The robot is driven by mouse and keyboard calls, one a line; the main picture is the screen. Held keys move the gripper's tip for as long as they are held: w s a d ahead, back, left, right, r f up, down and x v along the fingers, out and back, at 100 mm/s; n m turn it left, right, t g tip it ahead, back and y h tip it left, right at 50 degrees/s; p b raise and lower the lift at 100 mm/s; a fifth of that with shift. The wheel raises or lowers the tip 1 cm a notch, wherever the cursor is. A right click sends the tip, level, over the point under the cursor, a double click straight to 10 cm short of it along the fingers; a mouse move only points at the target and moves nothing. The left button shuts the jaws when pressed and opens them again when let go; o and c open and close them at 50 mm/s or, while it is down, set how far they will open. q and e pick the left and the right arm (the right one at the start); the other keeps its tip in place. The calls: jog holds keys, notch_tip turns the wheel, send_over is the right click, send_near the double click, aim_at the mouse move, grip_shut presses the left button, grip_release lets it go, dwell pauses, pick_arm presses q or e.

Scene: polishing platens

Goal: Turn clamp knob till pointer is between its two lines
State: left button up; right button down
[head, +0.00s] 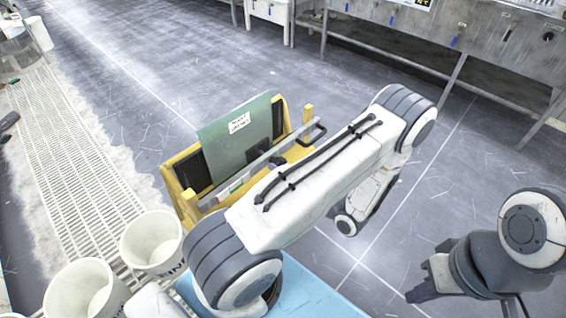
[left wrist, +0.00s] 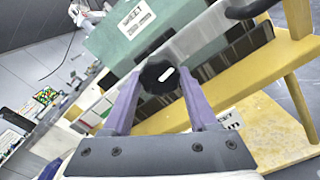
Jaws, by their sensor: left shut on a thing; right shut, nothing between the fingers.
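The black clamp knob (left wrist: 160,77) bears a short white pointer mark, tilted slightly in the left wrist view. My left gripper (left wrist: 163,84) has its purple fingers shut on the knob from both sides. I cannot make out the two lines around it. The knob sits at a grey metal bar (left wrist: 205,38), which runs across the front of a green plate (left wrist: 115,38) with a white label. My right gripper (head: 418,293) is shut and empty, low at the right.
A black handle (head: 312,135) stands out at the bar's right end. White buckets (head: 152,243) stand left of the yellow frame, beside a floor grating (head: 75,170). A steel bench (head: 440,35) runs along the back. Floor between frame and bench is clear.

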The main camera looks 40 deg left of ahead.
pick_arm(q)
jog(key=shift+m+p, duration=0.7)
jog(key=shift+m, duration=0.6)
jog(key=o, duration=1.4)
jog(key=shift+c, duration=0.2)
jog(key=d, duration=1)
jog(key=shift+s+d, duration=0.2)
jog(key=shift+s, duration=0.2)
